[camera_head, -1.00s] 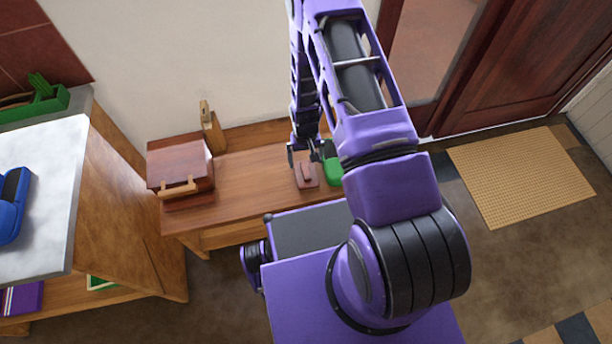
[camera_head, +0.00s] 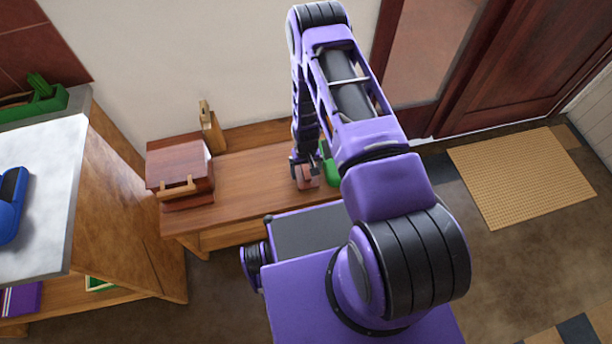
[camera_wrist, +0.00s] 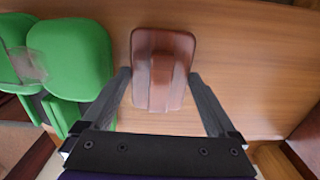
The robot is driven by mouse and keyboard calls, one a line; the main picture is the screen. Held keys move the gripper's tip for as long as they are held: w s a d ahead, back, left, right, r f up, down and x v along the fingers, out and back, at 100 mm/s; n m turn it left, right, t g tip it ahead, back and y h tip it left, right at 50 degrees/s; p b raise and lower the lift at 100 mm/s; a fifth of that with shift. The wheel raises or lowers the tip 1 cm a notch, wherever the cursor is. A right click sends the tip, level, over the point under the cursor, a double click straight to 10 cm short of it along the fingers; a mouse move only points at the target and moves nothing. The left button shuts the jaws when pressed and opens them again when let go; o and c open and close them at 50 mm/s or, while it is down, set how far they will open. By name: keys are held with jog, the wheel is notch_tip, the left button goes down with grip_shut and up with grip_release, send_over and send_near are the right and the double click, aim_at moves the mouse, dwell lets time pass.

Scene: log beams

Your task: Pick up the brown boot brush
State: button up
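The brown boot brush (camera_head: 307,180) lies on the wooden bench below the end of my arm. In the wrist view the brush (camera_wrist: 162,58) shows a reddish-brown rounded block with a raised strip along its middle. My gripper (camera_wrist: 159,76) is open, with one dark finger on each side of the near part of the brush. I cannot tell whether the fingers touch it. In the head view my gripper (camera_head: 304,166) is over the brush and partly hides it.
A green object (camera_wrist: 70,60) lies close to the left of the brush in the wrist view. A dark wooden box (camera_head: 180,165) stands at the left end of the bench (camera_head: 245,185). Bare bench lies between box and brush. A wall stands behind.

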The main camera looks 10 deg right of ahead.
aim_at(306, 170)
jog(key=c, duration=0.8)
notch_tip(306, 170, up, 10)
jog(key=shift+p, duration=0.5)
